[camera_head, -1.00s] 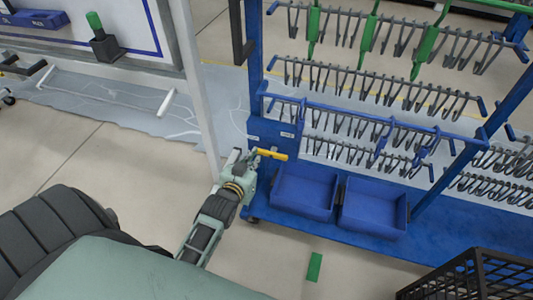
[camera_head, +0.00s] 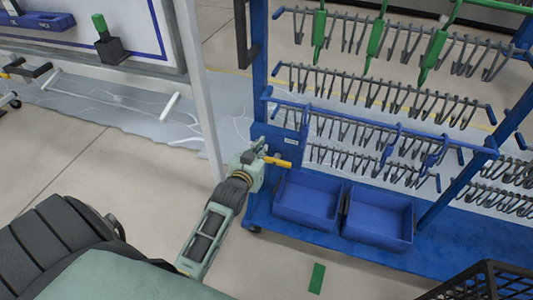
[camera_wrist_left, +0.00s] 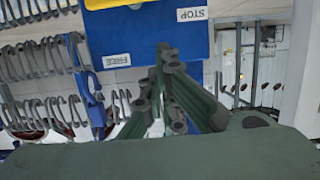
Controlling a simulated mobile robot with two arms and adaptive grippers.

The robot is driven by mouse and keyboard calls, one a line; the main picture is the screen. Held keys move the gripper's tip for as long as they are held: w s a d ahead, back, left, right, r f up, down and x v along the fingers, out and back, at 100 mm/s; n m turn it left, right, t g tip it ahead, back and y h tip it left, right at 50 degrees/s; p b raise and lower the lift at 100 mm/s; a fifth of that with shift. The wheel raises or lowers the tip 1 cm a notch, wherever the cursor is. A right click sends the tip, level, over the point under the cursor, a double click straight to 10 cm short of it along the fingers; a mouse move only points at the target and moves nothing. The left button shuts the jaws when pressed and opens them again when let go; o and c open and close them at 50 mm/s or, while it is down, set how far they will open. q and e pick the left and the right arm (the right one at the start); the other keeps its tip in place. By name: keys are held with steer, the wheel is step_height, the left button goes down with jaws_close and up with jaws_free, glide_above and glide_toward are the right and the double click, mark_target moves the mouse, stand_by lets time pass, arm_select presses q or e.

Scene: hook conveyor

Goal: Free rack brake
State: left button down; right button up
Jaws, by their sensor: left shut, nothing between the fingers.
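The rack brake's yellow handle (camera_head: 279,162) sticks out to the right at the blue rack's near left post, in the head view. In the left wrist view, a yellow part (camera_wrist_left: 104,4) shows at the top edge, on a blue plate (camera_wrist_left: 135,42). The plate carries a FREE label (camera_wrist_left: 117,60) and a STOP label (camera_wrist_left: 192,14), both upside down. My left gripper (camera_head: 260,149) is beside the handle, its fingers shut and empty. In the wrist view the gripper (camera_wrist_left: 167,56) is in front of the plate's lower edge. Contact with the handle cannot be told.
The blue rack (camera_head: 259,75) carries rows of grey hooks and two blue bins (camera_head: 306,199) (camera_head: 378,218). A white post (camera_head: 201,95) stands left of my gripper. A black crate (camera_head: 485,283) is at lower right.

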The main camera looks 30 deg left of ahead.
mark_target(275, 161)
arm_select(q)
steer(key=b+x, duration=0.1)
steer(key=x, duration=0.3)
steer(key=shift+w+f, duration=0.1)
steer(key=f, duration=0.1)
steer(key=f+b, duration=0.1)
steer(key=f, duration=0.1)
steer(key=shift+w, duration=0.2)
steer(key=shift+f+b, duration=0.35)
steer(key=shift+f, duration=0.1)
arm_select(e)
steer(key=v, duration=0.3)
steer(key=shift+s+r, duration=0.25)
arm_select(q)
steer(key=shift+s+a+f+n+h, duration=0.15)
steer(key=shift+a+f+n+h, duration=0.15)
steer(key=shift+a+n, duration=0.25)
arm_select(e)
steer(key=shift+r, duration=0.2)
